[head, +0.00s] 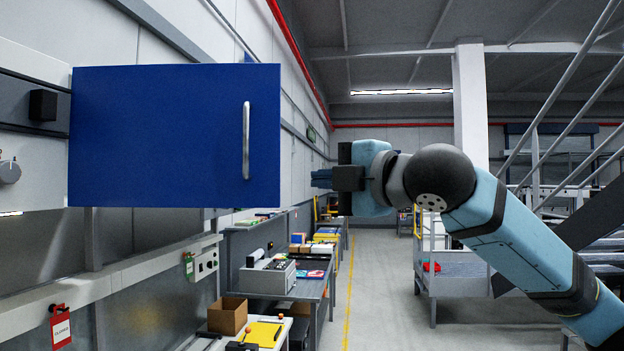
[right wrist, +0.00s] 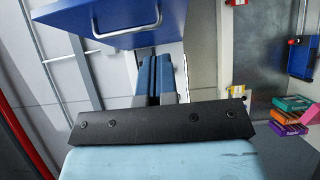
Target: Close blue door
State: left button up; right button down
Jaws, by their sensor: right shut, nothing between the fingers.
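The blue door (head: 170,135) is a flat panel that stands out from the wall on the left in the head view. Its vertical silver handle (head: 246,140) is near its right edge. My right gripper (head: 316,178) is to the right of the door, at about the height of the handle's lower end, with a gap in the picture between fingertips and door edge. In the right wrist view the fingers (right wrist: 155,66) are together and empty, and the door (right wrist: 105,14) with its handle (right wrist: 130,28) fills the top. My left gripper is not in view.
Below the door a pale ledge (head: 130,280) runs along the wall, with a red tag (head: 60,327) hanging there. Workbenches with boxes (head: 228,315) line the wall farther on. Stair railings (head: 560,150) stand at the right.

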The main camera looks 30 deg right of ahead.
jog(key=p, duration=0.3)
send_near(274, 180)
jog(key=w+a, duration=0.3)
jog(key=a, duration=0.1)
jog(key=shift+w+d+p, duration=0.3)
jog(key=shift+w, duration=0.7)
jog(key=shift+w+d, duration=0.2)
jog(key=shift+w, duration=0.05)
jog(key=shift+w+d+f, duration=0.1)
jog(key=shift+w+d, duration=0.1)
jog(key=shift+w, duration=0.1)
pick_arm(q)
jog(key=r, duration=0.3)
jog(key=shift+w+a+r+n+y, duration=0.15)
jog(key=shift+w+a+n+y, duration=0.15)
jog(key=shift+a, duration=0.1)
